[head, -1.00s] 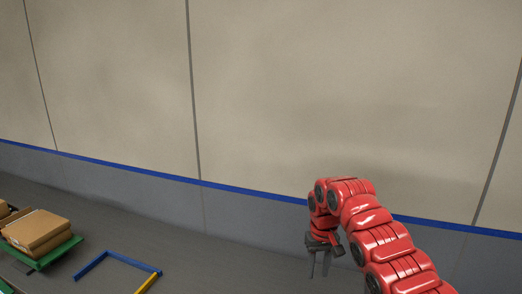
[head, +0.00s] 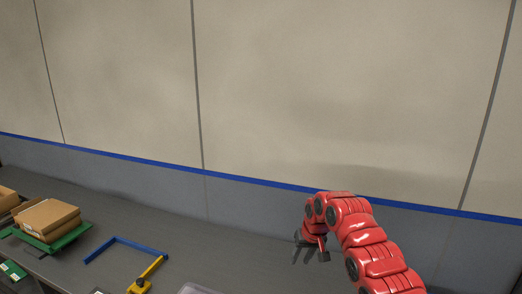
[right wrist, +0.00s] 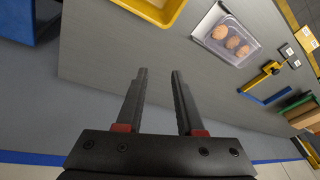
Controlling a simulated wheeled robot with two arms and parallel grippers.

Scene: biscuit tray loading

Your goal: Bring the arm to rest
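My right arm, red with a dark gripper (head: 311,256), reaches in from the lower right of the head view and bends down over the grey table. In the right wrist view, the two dark fingers of the right gripper (right wrist: 158,72) stand apart with nothing between them. They are over bare grey surface. A clear tray (right wrist: 240,58) with three round biscuits (right wrist: 220,33) lies beyond the fingers to the right, apart from them. Only a corner of a clear tray (head: 198,289) shows at the bottom of the head view. My left gripper is not in view.
Cardboard boxes (head: 47,217) sit on a green stand (head: 70,238) at the left. A blue bar frame (head: 140,246) and a yellow clamp-like piece (head: 140,286) lie nearer. A yellow tray (right wrist: 170,14) and a blue bin (right wrist: 32,25) show at the wrist view's top. A wall stands behind.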

